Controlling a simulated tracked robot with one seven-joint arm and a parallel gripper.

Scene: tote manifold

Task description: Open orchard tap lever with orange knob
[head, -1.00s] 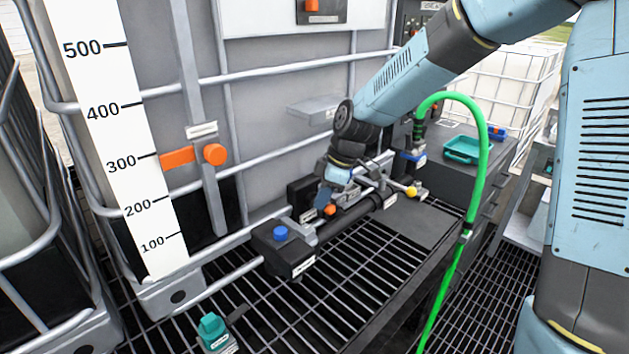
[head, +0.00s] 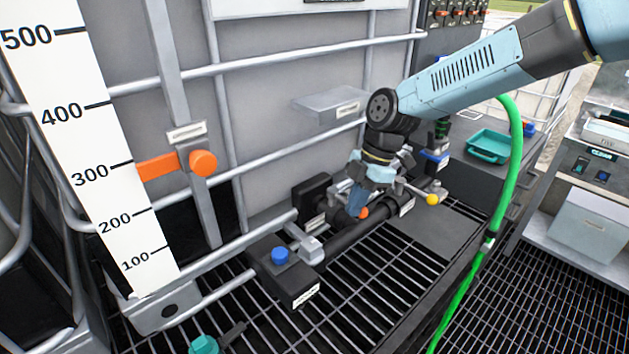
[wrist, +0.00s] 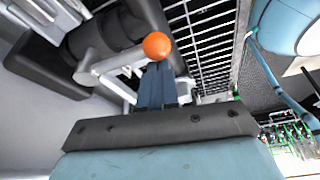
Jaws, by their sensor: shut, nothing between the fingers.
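The tap lever with the orange knob (head: 363,212) is on the pipe manifold low in front of the tank. In the wrist view the orange knob (wrist: 157,46) sits just beyond my fingertips, at the end of a pale metal lever (wrist: 108,66). My gripper (head: 356,208) points down at the manifold. In the wrist view my gripper (wrist: 156,66) shows its blue fingers together, with nothing between them. The fingertips are beside the knob; whether they touch it I cannot tell. My wrist and fingers partly hide the lever in the head view.
A yellow knob (head: 432,200) is right of my gripper. A black box with a blue knob (head: 279,255) is to the left. A green hose (head: 502,190) hangs at the right. A large orange handle (head: 203,163) is on the tank. The grating (head: 370,300) in front is clear.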

